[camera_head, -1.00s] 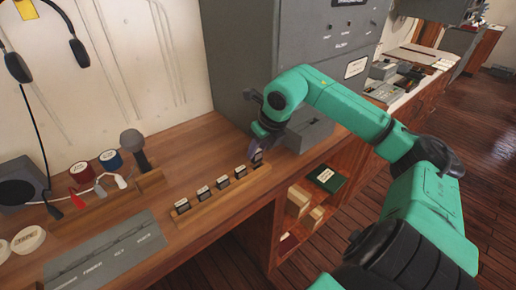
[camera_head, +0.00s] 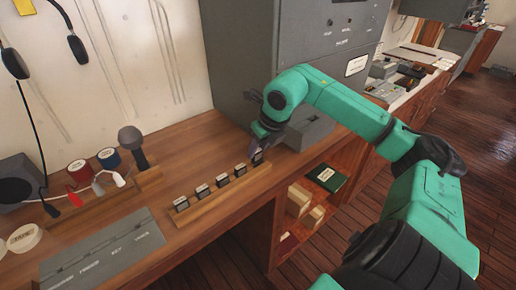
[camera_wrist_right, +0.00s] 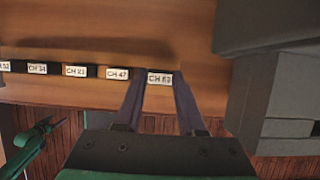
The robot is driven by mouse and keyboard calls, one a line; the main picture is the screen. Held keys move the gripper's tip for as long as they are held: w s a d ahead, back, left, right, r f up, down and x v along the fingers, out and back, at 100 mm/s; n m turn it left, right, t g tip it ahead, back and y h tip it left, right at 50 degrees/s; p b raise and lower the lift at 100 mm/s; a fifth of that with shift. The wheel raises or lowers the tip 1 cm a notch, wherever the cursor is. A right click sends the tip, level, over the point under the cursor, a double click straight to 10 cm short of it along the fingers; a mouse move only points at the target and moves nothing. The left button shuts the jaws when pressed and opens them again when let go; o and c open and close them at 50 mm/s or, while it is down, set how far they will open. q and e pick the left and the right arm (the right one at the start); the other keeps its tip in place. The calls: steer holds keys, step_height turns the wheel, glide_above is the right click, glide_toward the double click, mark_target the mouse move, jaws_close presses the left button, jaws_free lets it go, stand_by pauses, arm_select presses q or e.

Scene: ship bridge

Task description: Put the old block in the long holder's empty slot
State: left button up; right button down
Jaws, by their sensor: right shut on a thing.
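The long wooden holder (camera_head: 208,210) lies on the desk with several small dark blocks with white labels, such as this one (camera_head: 202,191), in a row. It also shows in the right wrist view (camera_wrist_right: 60,92). My right gripper (camera_head: 257,156) is at the holder's right end, pointing down. In the right wrist view its fingers (camera_wrist_right: 159,80) are shut on a block labelled like CH 63 (camera_wrist_right: 159,78), in line with the row. How deep this block sits is hidden. A small teal arm part of mine (camera_wrist_right: 32,135) shows at lower left in the wrist view; its jaws are unclear.
A grey box (camera_head: 310,130) and a tall grey cabinet (camera_head: 290,60) stand close to my right gripper. A grey labelled panel (camera_head: 105,250), a microphone (camera_head: 131,138) and tape rolls (camera_head: 108,158) are to the left. Bare desk lies behind the holder.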

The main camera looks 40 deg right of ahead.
steer(key=shift+f+b, duration=1.1)
steer(key=shift+b, duration=0.35)
stand_by(2.5)
steer(key=shift+c, duration=2.2)
jaws_free()
steer(key=shift+s+r, duration=0.1)
steer(key=shift+r, duration=0.1)
steer(key=b+v, duration=0.2)
steer(key=v, duration=1.2)
steer(key=shift+a, duration=0.1)
